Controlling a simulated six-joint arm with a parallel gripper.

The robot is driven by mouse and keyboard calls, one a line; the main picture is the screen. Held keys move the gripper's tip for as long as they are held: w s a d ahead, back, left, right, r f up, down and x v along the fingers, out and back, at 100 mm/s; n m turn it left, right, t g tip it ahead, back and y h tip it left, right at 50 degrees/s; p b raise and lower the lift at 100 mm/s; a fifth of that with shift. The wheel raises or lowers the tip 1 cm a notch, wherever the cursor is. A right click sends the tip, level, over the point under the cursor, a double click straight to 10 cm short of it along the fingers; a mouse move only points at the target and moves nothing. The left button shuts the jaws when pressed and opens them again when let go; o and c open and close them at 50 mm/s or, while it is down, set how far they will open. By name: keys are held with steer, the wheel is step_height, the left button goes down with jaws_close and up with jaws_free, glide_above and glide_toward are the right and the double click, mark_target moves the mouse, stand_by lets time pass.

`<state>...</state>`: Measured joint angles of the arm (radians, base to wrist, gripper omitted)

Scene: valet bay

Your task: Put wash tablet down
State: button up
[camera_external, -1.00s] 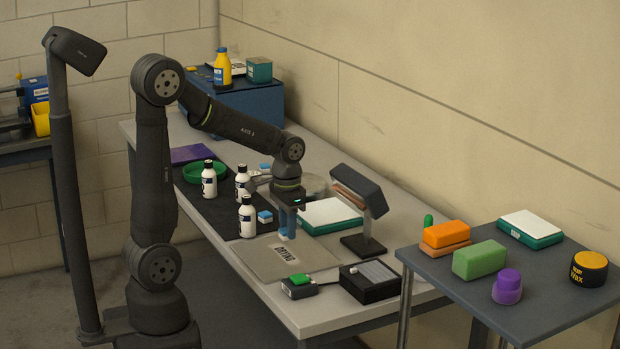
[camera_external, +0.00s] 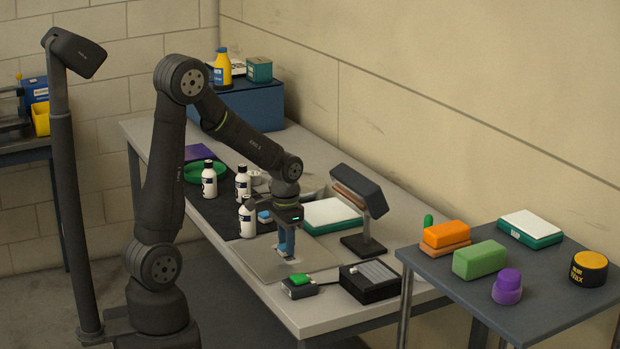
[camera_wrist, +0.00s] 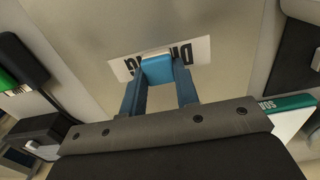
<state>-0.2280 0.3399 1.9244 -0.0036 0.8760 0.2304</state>
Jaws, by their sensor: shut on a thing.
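The wash tablet (camera_wrist: 158,69) is a small blue block with a pale edge, held between the blue fingers of my gripper (camera_external: 287,249). In the wrist view my gripper (camera_wrist: 160,88) is shut on it, over the white label reading "DRYING" (camera_wrist: 197,50). The label lies on the flat grey-beige drying mat (camera_external: 255,262), and the tablet covers its middle letters. The tablet is at or just above the mat; I cannot tell whether it touches. In the external view the fingers largely hide the tablet. Another small blue-and-white block (camera_external: 264,217) lies on the dark mat (camera_external: 222,212).
Several white bottles (camera_external: 209,180) stand left of my gripper, one close by. A black lamp-like stand (camera_external: 358,210) and a green-edged white pad (camera_external: 331,214) are to the right. A green-button box (camera_external: 299,287) and a black box (camera_external: 370,281) sit at the mat's front.

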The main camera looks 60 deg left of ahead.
steer(key=o, duration=0.9)
steer(key=shift+o, duration=0.2)
step_height(320, 180, up, 11)
steer(key=shift+o, duration=0.5)
steer(key=shift+r, duration=0.65)
